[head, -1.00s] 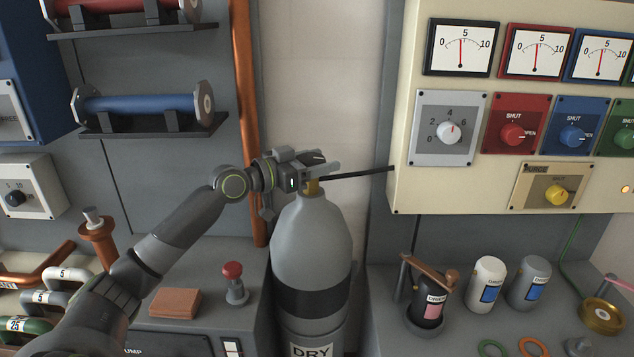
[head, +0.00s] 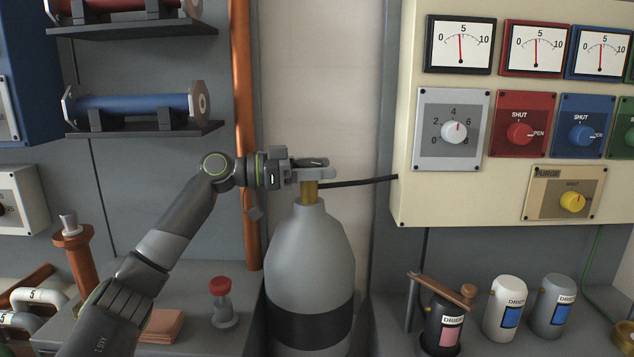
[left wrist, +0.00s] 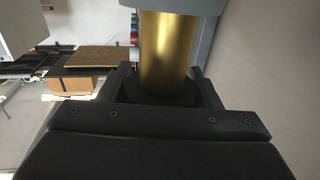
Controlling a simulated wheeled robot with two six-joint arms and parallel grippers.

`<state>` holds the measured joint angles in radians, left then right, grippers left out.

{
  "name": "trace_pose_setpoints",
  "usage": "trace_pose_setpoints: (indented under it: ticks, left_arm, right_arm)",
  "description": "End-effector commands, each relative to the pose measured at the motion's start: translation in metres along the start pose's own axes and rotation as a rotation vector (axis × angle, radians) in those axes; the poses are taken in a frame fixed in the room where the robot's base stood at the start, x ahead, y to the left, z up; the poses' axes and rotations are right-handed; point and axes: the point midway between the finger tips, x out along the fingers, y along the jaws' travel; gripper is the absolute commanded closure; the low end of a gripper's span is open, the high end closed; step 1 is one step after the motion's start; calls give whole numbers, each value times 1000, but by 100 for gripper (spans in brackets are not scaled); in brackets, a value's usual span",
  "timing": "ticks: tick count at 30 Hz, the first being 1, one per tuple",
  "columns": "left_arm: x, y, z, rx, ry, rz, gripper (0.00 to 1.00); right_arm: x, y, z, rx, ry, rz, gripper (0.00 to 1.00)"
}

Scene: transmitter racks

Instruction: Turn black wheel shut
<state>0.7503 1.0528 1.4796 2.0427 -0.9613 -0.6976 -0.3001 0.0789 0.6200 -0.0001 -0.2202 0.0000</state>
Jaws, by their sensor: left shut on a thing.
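The grey gas cylinder (head: 310,250) with a dark band stands upright in the middle of the head view. A brass valve neck (head: 310,192) rises from its top, with a thin dark hose running right from it. My left gripper (head: 318,168) is at the top of this valve, shut on the black wheel (head: 313,161), which is mostly hidden between the fingers. In the left wrist view the brass neck (left wrist: 166,48) stands between the fingers, and a dark round part (left wrist: 160,92) shows against it. My right gripper is in neither view.
A cream panel (head: 408,190) with gauges and knobs is right of the cylinder. A copper pipe (head: 244,100) runs vertically behind my left wrist. A bench with a red-topped post (head: 220,287) is at lower left; several small canisters stand at lower right.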

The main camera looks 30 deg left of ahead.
Motion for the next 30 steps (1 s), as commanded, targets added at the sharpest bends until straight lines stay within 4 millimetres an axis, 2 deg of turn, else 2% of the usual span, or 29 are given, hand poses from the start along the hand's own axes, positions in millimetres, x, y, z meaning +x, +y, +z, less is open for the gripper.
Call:
trace_pose_setpoints:
  ticks: [1,4,15,30]
  left_arm:
    - [1,0,4,-2,3,34,65]
    - [1,1,3,-2,4,110,65]
    - [0,6,0,-3,2,349,65]
    - [-1,8,2,-1,-4,432,65]
  right_arm:
    - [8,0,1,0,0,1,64]
    - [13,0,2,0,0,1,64]
    - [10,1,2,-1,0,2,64]
    - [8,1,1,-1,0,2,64]
